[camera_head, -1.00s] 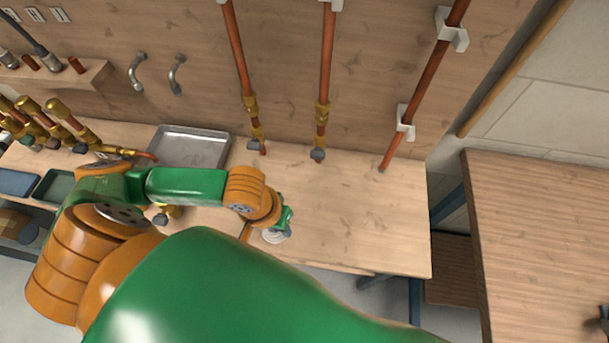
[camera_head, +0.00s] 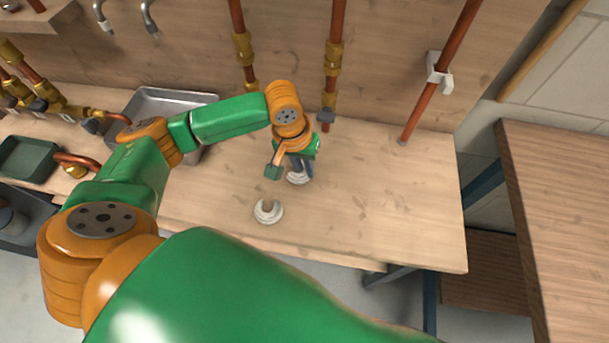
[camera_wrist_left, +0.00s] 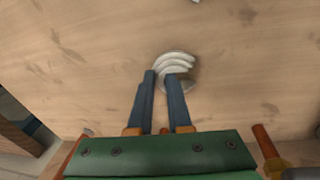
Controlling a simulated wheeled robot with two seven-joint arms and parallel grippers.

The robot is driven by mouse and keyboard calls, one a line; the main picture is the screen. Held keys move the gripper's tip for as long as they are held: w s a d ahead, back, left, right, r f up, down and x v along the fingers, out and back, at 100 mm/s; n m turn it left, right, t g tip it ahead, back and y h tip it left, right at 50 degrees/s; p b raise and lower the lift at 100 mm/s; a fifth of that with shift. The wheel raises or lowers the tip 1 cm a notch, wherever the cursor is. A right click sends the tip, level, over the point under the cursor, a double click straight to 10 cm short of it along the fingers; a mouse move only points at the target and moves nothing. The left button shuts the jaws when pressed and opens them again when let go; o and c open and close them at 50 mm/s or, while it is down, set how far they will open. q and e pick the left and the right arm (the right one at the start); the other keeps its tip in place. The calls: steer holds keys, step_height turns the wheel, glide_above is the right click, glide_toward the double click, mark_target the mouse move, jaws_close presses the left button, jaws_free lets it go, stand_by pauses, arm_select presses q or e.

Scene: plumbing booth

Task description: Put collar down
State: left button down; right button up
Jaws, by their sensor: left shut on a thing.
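My left gripper (camera_head: 296,176) reaches down over the middle of the workbench. My right gripper is out of view.
Copper pipes with brass fittings (camera_head: 333,58) come down the back panel behind the gripper. A metal tray (camera_head: 165,98) and a green bin (camera_head: 28,158) are at the left. The right part of the workbench (camera_head: 400,200) is clear. A separate wooden table (camera_head: 560,210) stands at the right.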

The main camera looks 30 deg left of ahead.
arm_select(q)
steer(key=shift+f+p, duration=0.25)
steer(key=shift+p, duration=0.15)
steer(key=c, duration=0.8)
jaws_free()
steer(key=shift+f, duration=0.1)
steer(key=shift+c, duration=0.2)
